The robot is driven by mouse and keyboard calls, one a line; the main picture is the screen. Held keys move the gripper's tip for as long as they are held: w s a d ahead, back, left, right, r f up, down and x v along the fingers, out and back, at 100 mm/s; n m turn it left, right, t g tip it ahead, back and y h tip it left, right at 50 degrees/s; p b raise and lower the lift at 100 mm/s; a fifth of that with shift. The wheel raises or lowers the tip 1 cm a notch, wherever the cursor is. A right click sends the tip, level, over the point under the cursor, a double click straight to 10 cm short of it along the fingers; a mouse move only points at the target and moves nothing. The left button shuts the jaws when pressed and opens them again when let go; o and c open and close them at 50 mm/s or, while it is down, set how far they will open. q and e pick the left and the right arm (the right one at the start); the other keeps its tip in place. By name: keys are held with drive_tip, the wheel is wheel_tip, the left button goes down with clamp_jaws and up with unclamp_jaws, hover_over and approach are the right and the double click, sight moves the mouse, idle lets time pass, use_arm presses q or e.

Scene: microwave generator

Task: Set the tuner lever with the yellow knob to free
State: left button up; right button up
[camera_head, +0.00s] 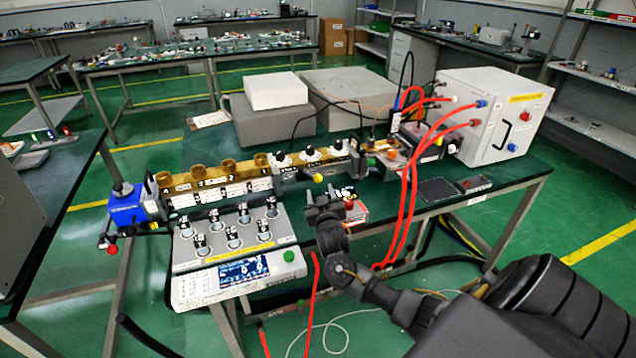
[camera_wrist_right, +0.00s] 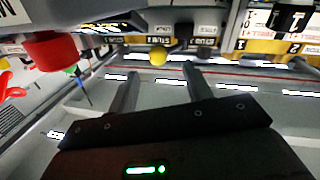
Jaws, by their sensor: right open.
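The yellow knob (camera_head: 318,178) of the tuner lever sits on the front of the tuner section (camera_head: 312,158), in the middle of the bench assembly. In the right wrist view the yellow knob (camera_wrist_right: 158,56) shows just beyond my fingertips, roughly centred between them. My right gripper (camera_head: 325,198) is in front of and slightly below the knob in the head view. Its two fingers (camera_wrist_right: 162,78) are apart with nothing between them. I see no contact with the knob. The lever's marked positions are too small to read. My left gripper is not in view.
Darker knobs (camera_wrist_right: 203,54) stand right of the yellow one in the wrist view, and a large red knob (camera_wrist_right: 50,50) stands left. A control panel (camera_head: 238,240) lies front left. Red cables (camera_head: 408,190) hang right of my gripper from a white cabinet (camera_head: 490,115).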

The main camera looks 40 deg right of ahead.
sight(318, 181)
drive_tip(key=x, duration=0.4)
drive_tip(key=shift+d+r, duration=0.1)
drive_tip(key=shift+d, duration=0.15)
drive_tip(key=shift+w+d, duration=0.15)
drive_tip(key=shift+w, duration=0.2)
drive_tip(key=shift+w+d, duration=0.15)
drive_tip(key=shift+w, duration=0.15)
drive_tip(key=shift+c, duration=0.3)
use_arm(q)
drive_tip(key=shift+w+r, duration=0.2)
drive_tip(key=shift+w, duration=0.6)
use_arm(e)
clamp_jaws()
